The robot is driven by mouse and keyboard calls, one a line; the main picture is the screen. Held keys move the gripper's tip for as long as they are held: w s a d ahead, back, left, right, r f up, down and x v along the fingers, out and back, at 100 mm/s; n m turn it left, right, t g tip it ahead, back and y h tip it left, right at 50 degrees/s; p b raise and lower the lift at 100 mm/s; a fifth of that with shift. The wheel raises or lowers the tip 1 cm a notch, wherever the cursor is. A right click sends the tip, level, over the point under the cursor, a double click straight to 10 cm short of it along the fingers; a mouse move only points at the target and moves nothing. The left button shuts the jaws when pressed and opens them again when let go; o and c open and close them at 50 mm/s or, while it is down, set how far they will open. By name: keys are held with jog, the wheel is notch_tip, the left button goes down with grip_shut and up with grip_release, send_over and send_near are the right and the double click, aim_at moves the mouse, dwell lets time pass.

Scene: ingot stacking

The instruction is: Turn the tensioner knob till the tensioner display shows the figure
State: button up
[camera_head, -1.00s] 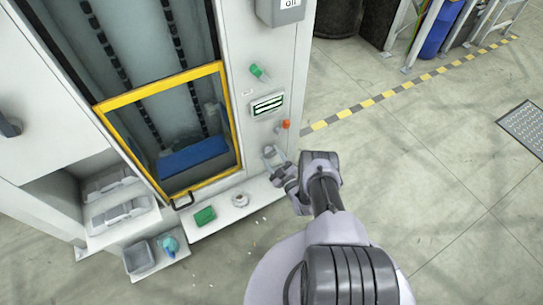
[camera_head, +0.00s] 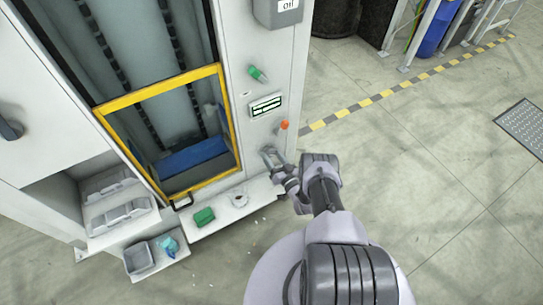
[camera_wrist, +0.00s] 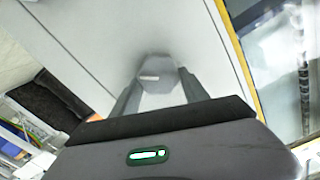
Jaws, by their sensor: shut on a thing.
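The tensioner knob (camera_wrist: 158,74) is a grey, faceted knob with a small white mark, on the pale machine panel. My gripper (camera_wrist: 157,88) is shut on it, with one finger on each side in the wrist view. In the head view my gripper (camera_head: 268,155) is at the lower part of the machine's right front panel, and its fingers largely hide the knob. The tensioner display (camera_head: 266,106) is a small dark-and-pale screen above the knob; its figure is too small to read.
An orange button (camera_head: 284,125) sits just above my gripper, and a green knob (camera_head: 258,73) is higher on the panel. A yellow-framed window (camera_head: 229,110) is to the left. A low ledge (camera_head: 222,220) holds a green block (camera_head: 204,216).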

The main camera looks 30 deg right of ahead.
jog(key=m, duration=0.4)
jog(key=shift+d+f+m, duration=0.1)
jog(key=shift+m, duration=0.2)
jog(key=m, duration=0.5)
jog(key=shift+f, duration=0.15)
jog(key=m, duration=0.5)
jog(key=shift+d+f+m, duration=0.1)
jog(key=shift+f+m, duration=0.05)
jog(key=shift+m, duration=0.25)
jog(key=m, duration=0.4)
jog(key=shift+f, duration=0.1)
jog(key=shift+m, duration=0.4)
jog(key=o, duration=1.4)
